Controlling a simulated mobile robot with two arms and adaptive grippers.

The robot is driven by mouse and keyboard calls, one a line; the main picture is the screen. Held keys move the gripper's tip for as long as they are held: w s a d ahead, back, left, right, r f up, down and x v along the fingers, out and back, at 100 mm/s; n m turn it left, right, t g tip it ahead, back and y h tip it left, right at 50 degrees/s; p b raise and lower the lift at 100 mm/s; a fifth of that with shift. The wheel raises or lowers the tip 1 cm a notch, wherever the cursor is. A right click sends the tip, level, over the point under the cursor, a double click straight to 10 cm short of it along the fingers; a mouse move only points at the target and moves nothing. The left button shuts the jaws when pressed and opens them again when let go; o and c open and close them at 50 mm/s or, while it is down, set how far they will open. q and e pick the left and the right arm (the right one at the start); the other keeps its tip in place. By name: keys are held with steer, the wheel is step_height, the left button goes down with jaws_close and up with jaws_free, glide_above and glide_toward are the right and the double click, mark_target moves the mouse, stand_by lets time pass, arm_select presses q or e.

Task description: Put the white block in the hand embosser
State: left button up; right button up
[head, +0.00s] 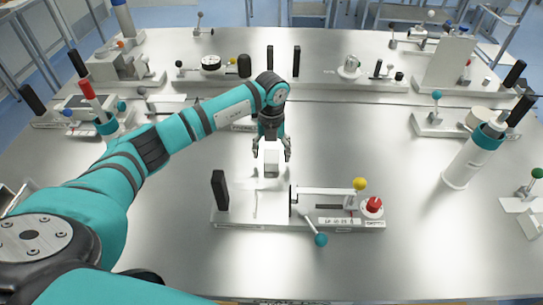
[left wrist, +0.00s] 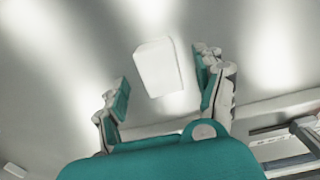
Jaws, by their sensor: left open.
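The white block (head: 271,158) is between the fingers of my left gripper (head: 272,150) in the head view, near the middle of the table. In the left wrist view the white block (left wrist: 157,67) lies ahead of and between the open fingers of my left gripper (left wrist: 163,85), with visible gaps at both sides. I cannot tell whether it touches the table. A white device (head: 230,215) with a black post, a yellow-knobbed lever and a red button stands just in front of the gripper. Its label is too small to read, so I cannot tell if it is the hand embosser. My right gripper is out of view.
Several similar white devices line the back, such as one with a black disc (head: 210,62). A white cylinder with a teal band (head: 470,160) stands at the right. A teal-knobbed device (head: 437,125) is behind it. The metal table (head: 415,235) is bare at the front right.

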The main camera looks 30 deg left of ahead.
arm_select(q)
steer(key=shift+f, duration=1.1)
steer(key=c, duration=1.4)
steer(key=shift+r, duration=0.15)
